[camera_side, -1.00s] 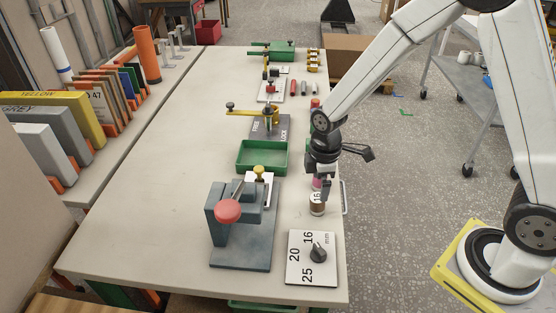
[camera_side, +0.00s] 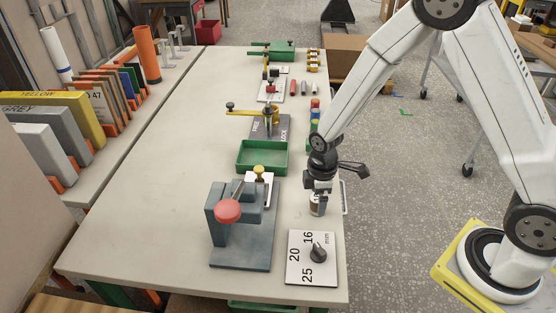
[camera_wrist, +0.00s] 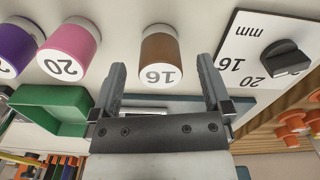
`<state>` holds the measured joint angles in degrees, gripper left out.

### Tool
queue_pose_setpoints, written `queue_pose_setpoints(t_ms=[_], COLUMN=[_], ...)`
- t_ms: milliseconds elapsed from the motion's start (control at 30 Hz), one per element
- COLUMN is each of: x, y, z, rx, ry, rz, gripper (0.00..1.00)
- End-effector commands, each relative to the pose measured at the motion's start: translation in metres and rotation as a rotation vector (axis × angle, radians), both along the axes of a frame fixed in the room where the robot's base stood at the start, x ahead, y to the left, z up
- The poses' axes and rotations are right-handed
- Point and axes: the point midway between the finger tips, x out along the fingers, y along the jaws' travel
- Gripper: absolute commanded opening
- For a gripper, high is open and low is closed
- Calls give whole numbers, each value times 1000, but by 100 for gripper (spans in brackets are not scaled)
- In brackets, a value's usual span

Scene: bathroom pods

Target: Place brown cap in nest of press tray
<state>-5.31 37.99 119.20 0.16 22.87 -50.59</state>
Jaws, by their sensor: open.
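The brown cap (camera_wrist: 160,55) stands on the table, with a white face marked 16. It also shows in the side view (camera_side: 316,209), partly hidden under my gripper (camera_side: 318,190). In the wrist view my gripper (camera_wrist: 162,85) is open, with one finger on each side of the cap's near part; whether they touch it I cannot tell. The grey press (camera_side: 240,225) with a red knob stands to the left. A pale tray piece (camera_side: 267,191) with a yellow knob shows at its back; its nest is not clear at this size.
The dial plate (camera_side: 300,270) marked 16, 20 and 25 lies near the front. The pink cap (camera_wrist: 68,50) and purple cap (camera_wrist: 15,48) stand beside the brown one. A green bin (camera_side: 262,158) is behind the press. The table's left half is clear.

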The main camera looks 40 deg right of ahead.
Motion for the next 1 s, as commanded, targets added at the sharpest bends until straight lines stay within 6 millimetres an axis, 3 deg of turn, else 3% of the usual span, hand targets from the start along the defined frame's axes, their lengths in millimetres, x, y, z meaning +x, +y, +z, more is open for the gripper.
queue_pose_setpoints(t_ms=[267,800,867,1000], x=[0,0,0,0], y=[0,0,0,0], z=[-20,-21,-21,-21], rx=[-1,-1,-1,-1], ry=[2,1,1,1], rz=[0,0,0,0], gripper=[99,99,83,39])
